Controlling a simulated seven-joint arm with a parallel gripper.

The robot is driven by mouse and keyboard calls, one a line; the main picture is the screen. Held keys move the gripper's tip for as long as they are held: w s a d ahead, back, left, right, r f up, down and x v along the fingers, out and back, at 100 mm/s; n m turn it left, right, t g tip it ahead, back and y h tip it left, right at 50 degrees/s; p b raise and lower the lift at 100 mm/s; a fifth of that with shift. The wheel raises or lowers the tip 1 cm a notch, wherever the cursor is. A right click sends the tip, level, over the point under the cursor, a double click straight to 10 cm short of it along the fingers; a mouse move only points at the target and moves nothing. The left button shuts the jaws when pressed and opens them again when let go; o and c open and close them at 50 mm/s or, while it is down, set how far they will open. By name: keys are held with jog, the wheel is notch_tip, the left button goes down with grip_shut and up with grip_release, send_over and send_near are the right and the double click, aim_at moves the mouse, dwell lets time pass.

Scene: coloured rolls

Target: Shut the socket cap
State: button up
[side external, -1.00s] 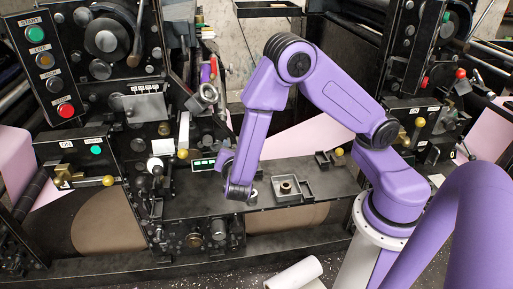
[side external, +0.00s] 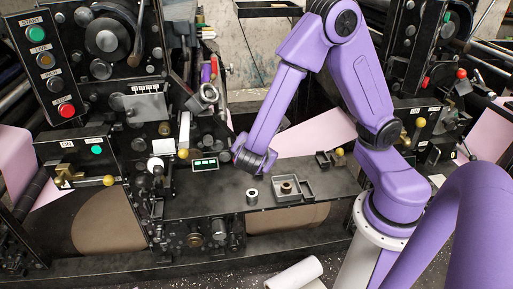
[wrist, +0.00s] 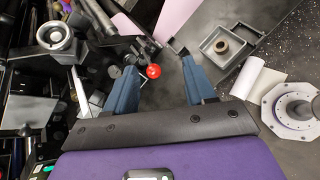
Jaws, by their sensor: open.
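I cannot tell for certain which part is the socket cap. A silver ring-shaped fitting (side external: 205,96) with a round opening sits tilted on the black machine, left of my arm in the side view. A similar silver ring (wrist: 54,38) shows at the upper left of the wrist view. My gripper (wrist: 157,74) is open, its two blue fingers apart with nothing held. A red ball knob (wrist: 153,71) shows between the fingers, seemingly farther off. In the side view, my wrist is above the bench and the fingers are not clearly seen.
A small silver cylinder (side external: 252,197) stands on the dark bench (side external: 215,208). Beside it is a grey square tray (side external: 290,199) holding a brown ring. A brass-knobbed lever (side external: 183,154) juts from the machine left of my wrist. A white roll (side external: 296,274) lies on the floor.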

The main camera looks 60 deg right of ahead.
jog(key=n+t+y, duration=0.7)
jog(key=n+t, duration=0.5)
jog(key=n, duration=0.3)
send_near(175, 161)
jog(key=w, duration=0.3)
jog(key=w+d, duration=0.1)
jog(key=w, duration=0.5)
jog(key=shift+d, duration=0.25)
grip_shut()
